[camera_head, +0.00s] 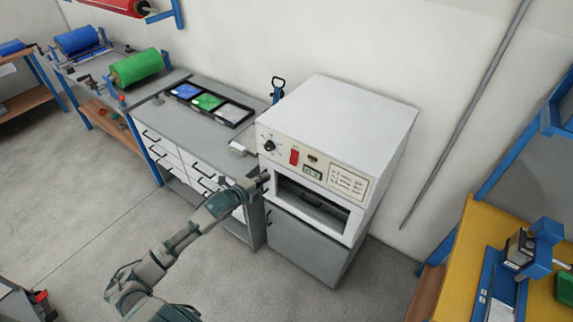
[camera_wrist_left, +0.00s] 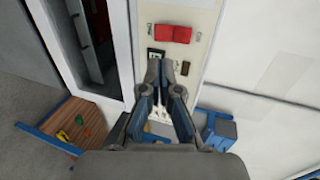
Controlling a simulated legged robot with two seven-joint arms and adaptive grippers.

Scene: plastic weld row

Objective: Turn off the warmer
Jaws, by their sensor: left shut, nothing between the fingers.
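The warmer (camera_head: 357,122) is a white box on a grey cabinet, with a cream control panel on its front. The panel has a red rocker switch (camera_head: 294,157), a black knob (camera_head: 269,146), a small display (camera_head: 313,172) and a printed label (camera_head: 348,181). My left gripper (camera_head: 264,179) is shut and empty, at the front left of the warmer, below the knob. In the left wrist view the red switch (camera_wrist_left: 170,33) lies just beyond the fingertips of my left gripper (camera_wrist_left: 168,66); contact cannot be told. The fingers hide part of the panel there. My right gripper is out of view.
The warmer's open chamber (camera_head: 311,203) is below the panel. A grey bench (camera_head: 180,116) with a tray of coloured samples (camera_head: 208,102) stands to the left. A yellow-topped table (camera_head: 468,260) is at the right. The floor (camera_head: 70,215) at the left is mostly clear.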

